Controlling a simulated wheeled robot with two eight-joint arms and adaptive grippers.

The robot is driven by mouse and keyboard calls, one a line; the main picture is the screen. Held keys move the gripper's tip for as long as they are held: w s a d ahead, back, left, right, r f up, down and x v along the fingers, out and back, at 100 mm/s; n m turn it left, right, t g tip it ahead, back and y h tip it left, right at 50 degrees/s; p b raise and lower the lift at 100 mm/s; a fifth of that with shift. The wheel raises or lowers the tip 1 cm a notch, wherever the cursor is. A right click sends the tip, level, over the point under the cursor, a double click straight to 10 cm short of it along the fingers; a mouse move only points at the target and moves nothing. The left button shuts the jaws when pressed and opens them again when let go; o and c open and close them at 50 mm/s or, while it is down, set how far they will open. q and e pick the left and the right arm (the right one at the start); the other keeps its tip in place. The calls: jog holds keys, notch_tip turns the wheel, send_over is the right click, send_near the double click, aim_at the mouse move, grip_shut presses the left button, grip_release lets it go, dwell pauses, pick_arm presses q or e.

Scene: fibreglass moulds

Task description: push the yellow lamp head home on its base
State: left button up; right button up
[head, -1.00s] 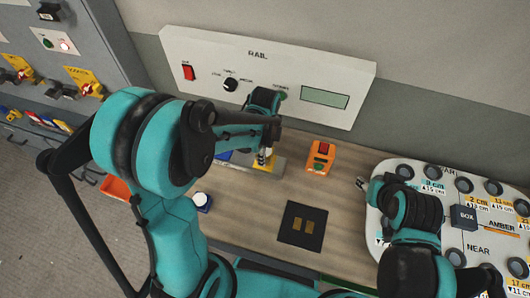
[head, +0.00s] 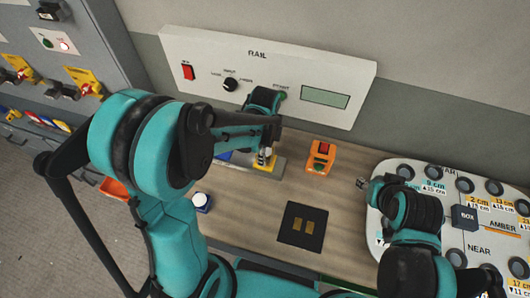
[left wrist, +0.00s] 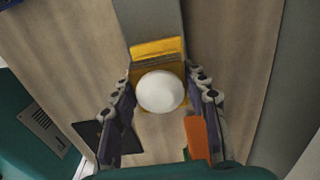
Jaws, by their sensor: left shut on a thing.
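The yellow lamp head (left wrist: 175,72), with a white dome, sits between the fingers of my left gripper (left wrist: 160,92) in the left wrist view. The fingers are shut on it from both sides. In the head view, my left gripper (head: 264,152) points down at the grey rail, and a little of the yellow lamp (head: 263,164) shows below it. The grey rail (head: 240,172) lies on the bench. The joint between lamp head and base is hidden, so I cannot tell how it is seated. My right gripper (head: 362,184) is beside the white board, too small to read.
An orange box with red and green parts (head: 320,157) stands right of the rail. A black pad (head: 303,226) and a white-topped blue button (head: 202,202) lie nearer. The RAIL panel (head: 265,78) rises behind; a white board with round sockets (head: 377,222) is at right.

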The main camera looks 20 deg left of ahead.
pick_arm(q)
jog(key=shift+f+b, duration=0.5)
jog(key=shift+f, duration=0.1)
jog(key=o, duration=1.1)
jog(key=shift+o, duration=0.2)
notch_tip(320, 180, up, 12)
